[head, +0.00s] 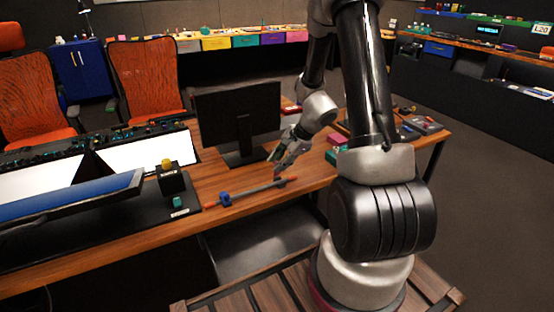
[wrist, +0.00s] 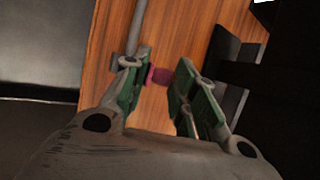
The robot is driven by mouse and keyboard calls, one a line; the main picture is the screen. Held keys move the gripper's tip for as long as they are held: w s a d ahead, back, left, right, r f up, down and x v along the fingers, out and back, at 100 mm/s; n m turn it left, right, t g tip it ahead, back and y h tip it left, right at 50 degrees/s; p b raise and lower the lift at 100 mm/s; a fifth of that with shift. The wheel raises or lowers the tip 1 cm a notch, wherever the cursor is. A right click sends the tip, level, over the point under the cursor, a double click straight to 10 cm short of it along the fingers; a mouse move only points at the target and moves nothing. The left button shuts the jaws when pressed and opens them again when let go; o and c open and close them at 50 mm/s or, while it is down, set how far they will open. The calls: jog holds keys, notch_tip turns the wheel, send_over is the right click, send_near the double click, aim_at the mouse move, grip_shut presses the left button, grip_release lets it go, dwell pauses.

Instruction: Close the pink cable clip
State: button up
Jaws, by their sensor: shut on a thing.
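The pink cable clip (wrist: 160,77) shows in the wrist view as a small dark pink piece between the fingertips of my gripper (wrist: 164,71). The green-lined fingers stand apart, one on each side of it, and my gripper is shut on it. The grey cable (wrist: 137,28) runs up from beside the left fingertip. In the head view my gripper (head: 277,167) points down at the cable (head: 255,189), which lies on the wooden desk (head: 236,178). I cannot make out the pink clip there. Whether the clip's jaw is open or closed is too small to tell.
A blue clip (head: 224,199) sits near the cable's left end. A black monitor (head: 238,112) stands behind the cable, and a black box with a yellow trackball (head: 167,164) stands to the left. Pink and green boxes (head: 337,149) lie right of my gripper.

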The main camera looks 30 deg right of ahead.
jog(key=shift+s+d+f+t, duration=0.1)
jog(key=shift+s+f+t, duration=0.05)
jog(key=shift+s+t, duration=0.4)
jog(key=shift+s+d+f+t, duration=0.15)
jog(key=shift+s+t, duration=0.15)
jog(key=shift+t, duration=0.35)
jog(key=shift+s+a+f+n+t, duration=0.1)
jog(key=shift+s+f+n+t, duration=0.2)
jog(key=shift+t, duration=0.3)
jog(key=shift+s+a+f+n+t, duration=0.1)
jog(key=shift+s+n+t, duration=0.1)
jog(key=shift+s+t, duration=0.3)
jog(key=t, duration=0.1)
jog(key=s+f+n+t+y, duration=0.1)
jog(key=t, duration=0.1)
jog(key=f+t, duration=0.1)
jog(key=t, duration=0.1)
jog(key=shift+s+n, duration=0.3)
jog(key=shift+s, duration=0.05)
jog(key=shift+a+f, duration=0.1)
jog(key=o, duration=0.9)
